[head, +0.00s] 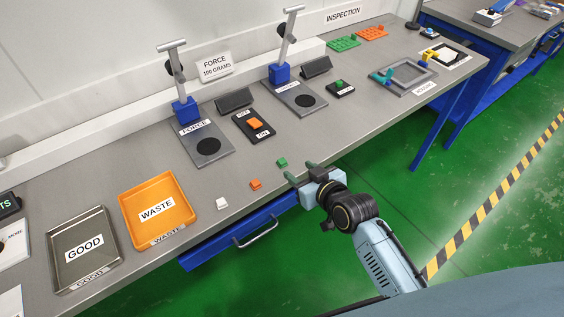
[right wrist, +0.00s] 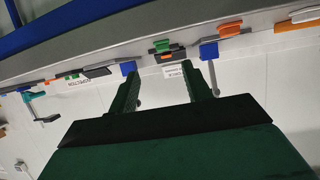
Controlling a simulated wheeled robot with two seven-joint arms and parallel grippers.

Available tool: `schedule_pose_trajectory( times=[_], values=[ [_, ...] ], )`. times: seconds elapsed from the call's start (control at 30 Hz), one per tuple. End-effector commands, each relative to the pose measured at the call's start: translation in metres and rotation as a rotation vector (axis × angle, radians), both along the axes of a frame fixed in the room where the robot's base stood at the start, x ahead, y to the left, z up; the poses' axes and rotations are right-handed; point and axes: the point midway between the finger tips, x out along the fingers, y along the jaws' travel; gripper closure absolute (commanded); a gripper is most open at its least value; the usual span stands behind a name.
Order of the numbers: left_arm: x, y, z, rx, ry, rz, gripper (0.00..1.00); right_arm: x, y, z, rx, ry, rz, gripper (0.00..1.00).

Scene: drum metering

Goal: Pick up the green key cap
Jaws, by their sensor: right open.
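The small green key cap (head: 282,162) lies on the grey bench near its front edge, in the head view. My right gripper (head: 301,171) is just to the right of it, at the bench edge, with its fingers pointing toward the bench. The right gripper is open and empty, apart from the cap. In the right wrist view, where the scene looks upside down, the cap (right wrist: 162,43) shows beyond the two spread dark green fingers (right wrist: 160,72). My left gripper is not in view.
An orange key cap (head: 255,184) and a white one (head: 222,203) lie to the left along the front edge. Behind are a black base with an orange key (head: 255,123) and force stands. The orange WASTE tray (head: 181,207) and grey GOOD tray (head: 113,268) are farther left.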

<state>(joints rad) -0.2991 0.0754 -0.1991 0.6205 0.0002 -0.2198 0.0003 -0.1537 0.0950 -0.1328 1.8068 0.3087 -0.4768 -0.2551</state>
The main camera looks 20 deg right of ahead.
Motion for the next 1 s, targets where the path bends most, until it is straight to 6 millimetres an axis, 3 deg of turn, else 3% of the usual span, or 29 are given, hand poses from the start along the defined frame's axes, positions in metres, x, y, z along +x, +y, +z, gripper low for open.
schedule_pose_trajectory(
  times=[0.63, 0.97, 1.0],
  values=[
    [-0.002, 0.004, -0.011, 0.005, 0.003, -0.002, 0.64, 0.060, 0.023, -0.028, 0.002, -0.001, -0.002, 0.51],
    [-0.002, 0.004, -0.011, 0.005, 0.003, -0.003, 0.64, 0.065, 0.024, -0.030, 0.001, 0.000, -0.001, 0.51],
    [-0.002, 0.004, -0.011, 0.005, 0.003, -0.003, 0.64, 0.065, 0.024, -0.030, 0.001, 0.000, -0.001, 0.56]
  ],
)
